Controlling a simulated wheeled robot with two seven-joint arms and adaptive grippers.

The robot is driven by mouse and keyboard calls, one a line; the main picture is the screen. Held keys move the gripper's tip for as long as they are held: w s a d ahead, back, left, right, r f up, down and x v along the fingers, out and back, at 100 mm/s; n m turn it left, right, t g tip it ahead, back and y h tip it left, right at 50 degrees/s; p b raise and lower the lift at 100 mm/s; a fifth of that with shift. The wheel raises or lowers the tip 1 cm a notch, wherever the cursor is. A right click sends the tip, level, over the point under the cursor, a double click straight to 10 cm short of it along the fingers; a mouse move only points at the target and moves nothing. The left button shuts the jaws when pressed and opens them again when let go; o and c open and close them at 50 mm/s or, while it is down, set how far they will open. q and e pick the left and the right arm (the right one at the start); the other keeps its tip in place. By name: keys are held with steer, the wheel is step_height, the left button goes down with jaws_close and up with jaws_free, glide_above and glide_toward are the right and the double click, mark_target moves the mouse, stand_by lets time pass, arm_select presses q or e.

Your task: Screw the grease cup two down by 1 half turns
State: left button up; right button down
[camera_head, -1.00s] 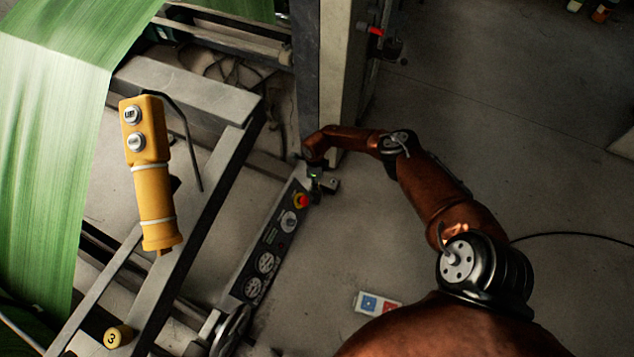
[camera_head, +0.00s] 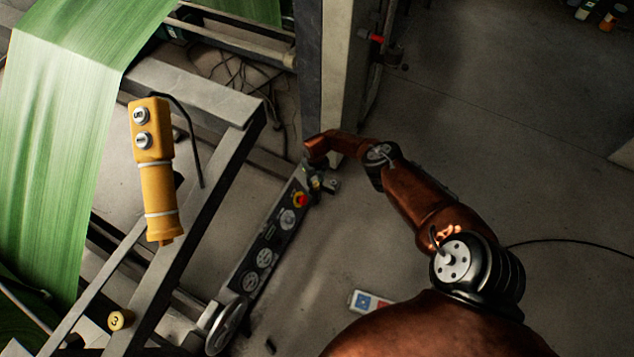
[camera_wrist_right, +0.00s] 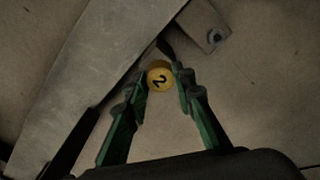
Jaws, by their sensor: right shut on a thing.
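Grease cup two (camera_wrist_right: 158,78) is a small yellow cap with a dark "2" on its face, seen in the right wrist view. The digit lies tilted on its side. My right gripper (camera_wrist_right: 160,82) has its green-backed fingers on both sides of the cup and is shut on it. In the head view my right gripper (camera_head: 317,182) is small and dark at the far end of the control panel, and the cup is hard to make out there. Another yellow cup marked "3" (camera_head: 120,320) sits at the lower left. My left gripper is not in view.
A black control panel (camera_head: 265,245) with gauges and a red button runs below my right gripper. A yellow pendant (camera_head: 156,185) hangs over the grey frame at left. A metal bracket (camera_wrist_right: 208,30) is close to the fingers. Floor at right is mostly clear.

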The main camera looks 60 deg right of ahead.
steer(key=m+p, duration=0.1)
steer(key=m, duration=0.5)
steer(key=shift+r, duration=0.1)
steer(key=m, duration=0.4)
steer(key=shift+m, duration=0.9)
steer(key=m, duration=0.4)
steer(key=shift+d+m+p, duration=0.1)
steer(key=shift+m+p, duration=0.2)
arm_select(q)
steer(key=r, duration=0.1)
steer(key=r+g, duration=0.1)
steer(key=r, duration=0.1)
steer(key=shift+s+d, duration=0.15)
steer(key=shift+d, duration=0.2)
arm_select(e)
steer(key=m, duration=0.4)
steer(key=shift+m, duration=0.4)
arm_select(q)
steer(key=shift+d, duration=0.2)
